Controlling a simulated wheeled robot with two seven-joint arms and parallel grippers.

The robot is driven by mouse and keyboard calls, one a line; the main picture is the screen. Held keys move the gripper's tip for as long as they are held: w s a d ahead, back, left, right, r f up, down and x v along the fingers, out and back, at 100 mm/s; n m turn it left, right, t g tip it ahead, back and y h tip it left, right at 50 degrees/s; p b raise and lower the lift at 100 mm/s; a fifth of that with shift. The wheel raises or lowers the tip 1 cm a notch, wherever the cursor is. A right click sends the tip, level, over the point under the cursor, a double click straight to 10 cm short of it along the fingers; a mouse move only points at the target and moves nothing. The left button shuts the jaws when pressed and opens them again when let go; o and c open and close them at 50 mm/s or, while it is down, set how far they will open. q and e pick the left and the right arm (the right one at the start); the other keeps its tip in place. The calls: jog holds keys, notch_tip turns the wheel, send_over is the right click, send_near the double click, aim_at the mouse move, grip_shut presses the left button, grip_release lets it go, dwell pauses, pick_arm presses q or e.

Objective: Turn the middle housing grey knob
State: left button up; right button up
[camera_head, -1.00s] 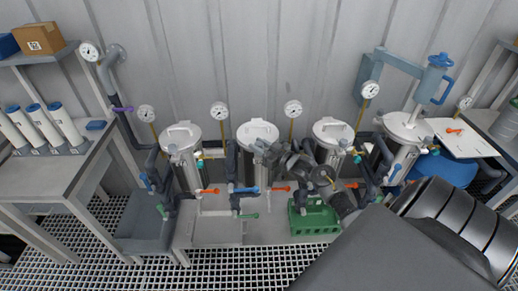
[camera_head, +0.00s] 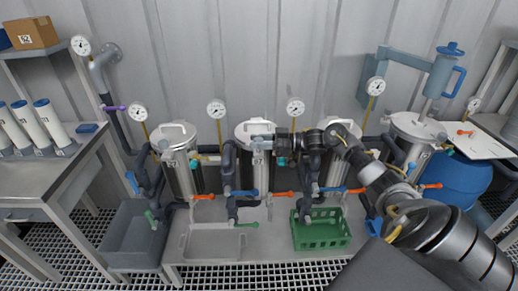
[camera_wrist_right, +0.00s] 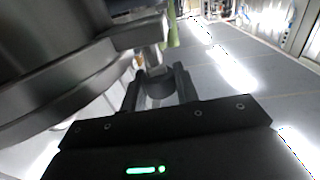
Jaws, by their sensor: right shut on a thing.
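The middle housing (camera_head: 256,160) is a steel cylinder with a white lid and top handle, standing in a row of similar housings. My right gripper (camera_head: 283,146) reaches in from the right at the upper right side of this housing, just below its lid. In the right wrist view my right gripper (camera_wrist_right: 158,88) is shut on a dark grey rounded piece, the grey knob (camera_wrist_right: 157,80), between its two fingers. In the head view the gripper and wrist hide the knob. A teal fitting (camera_head: 281,161) shows just below the fingers. My left gripper is not in view.
Pressure gauges stand behind the housings, one (camera_head: 295,106) close above my right wrist. Pipes with a blue handle (camera_head: 245,193) and orange handles (camera_head: 281,194) run in front. A green crate (camera_head: 322,232) and a grey tray (camera_head: 212,243) lie below.

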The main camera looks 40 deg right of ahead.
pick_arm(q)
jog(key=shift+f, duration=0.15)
pick_arm(e)
jog(key=shift+r, duration=0.1)
jog(key=o, duration=0.9)
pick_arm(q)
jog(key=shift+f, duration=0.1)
pick_arm(e)
jog(key=shift+o, duration=0.2)
jog(key=shift+w+r, duration=0.1)
jog(key=shift+r, duration=0.25)
pick_arm(q)
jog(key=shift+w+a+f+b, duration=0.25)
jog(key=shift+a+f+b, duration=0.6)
jog(key=shift+b, duration=0.25)
pick_arm(e)
jog(key=s+a+r, duration=0.8)
jog(key=s+r, duration=0.3)
jog(key=r, duration=0.1)
jog(key=shift+a, duration=0.25)
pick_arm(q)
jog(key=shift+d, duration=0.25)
pick_arm(e)
jog(key=shift+s+r, duration=0.1)
